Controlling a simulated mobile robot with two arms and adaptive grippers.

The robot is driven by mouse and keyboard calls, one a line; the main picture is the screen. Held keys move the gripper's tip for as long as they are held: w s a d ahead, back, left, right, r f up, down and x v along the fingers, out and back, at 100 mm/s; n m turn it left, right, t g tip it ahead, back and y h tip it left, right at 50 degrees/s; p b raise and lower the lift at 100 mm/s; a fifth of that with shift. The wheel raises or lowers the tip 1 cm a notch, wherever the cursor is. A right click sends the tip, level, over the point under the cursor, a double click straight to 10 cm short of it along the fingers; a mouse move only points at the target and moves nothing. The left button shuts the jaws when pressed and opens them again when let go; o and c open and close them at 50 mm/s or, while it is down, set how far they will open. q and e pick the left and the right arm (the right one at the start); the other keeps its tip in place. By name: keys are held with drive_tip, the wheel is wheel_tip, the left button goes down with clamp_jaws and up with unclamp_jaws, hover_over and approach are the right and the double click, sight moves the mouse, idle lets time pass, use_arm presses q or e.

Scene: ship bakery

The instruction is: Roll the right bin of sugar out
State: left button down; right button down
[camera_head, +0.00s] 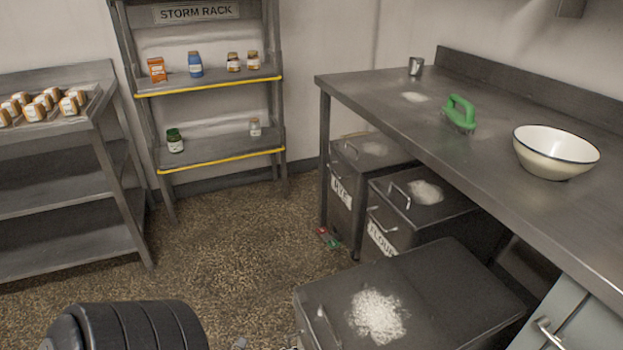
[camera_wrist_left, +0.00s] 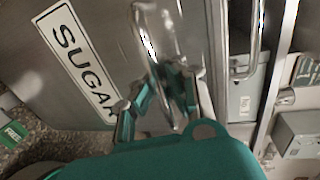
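The sugar bin (camera_head: 450,275) is the nearest grey bin in the head view, with white powder on its lid. It stands well out from under the steel table, further than the other bins. Its SUGAR label shows in the left wrist view (camera_wrist_left: 80,60). My left gripper (camera_wrist_left: 160,95) is at the front of this bin, its green-padded fingers closed around the upright metal handle (camera_wrist_left: 150,35). The fingertips partly overlap the handle. In the head view the front handle and the gripper are mostly below the frame. My right gripper is not in view.
The rye bin (camera_head: 345,185) and flour bin (camera_head: 405,235) stand beyond it under the table (camera_head: 460,150). A small red and green item (camera_head: 327,238) lies on the floor by the rye bin. The floor (camera_head: 220,240) toward the storm rack (camera_head: 220,150) is mostly clear.

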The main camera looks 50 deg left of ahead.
use_arm(q)
drive_tip(key=shift+s+a, duration=0.1)
drive_tip(key=shift+s, duration=0.05)
drive_tip(key=c, duration=1.3)
unclamp_jaws()
drive_tip(key=shift+c, duration=0.2)
drive_tip(key=shift+s, duration=0.1)
drive_tip(key=v, duration=1.2)
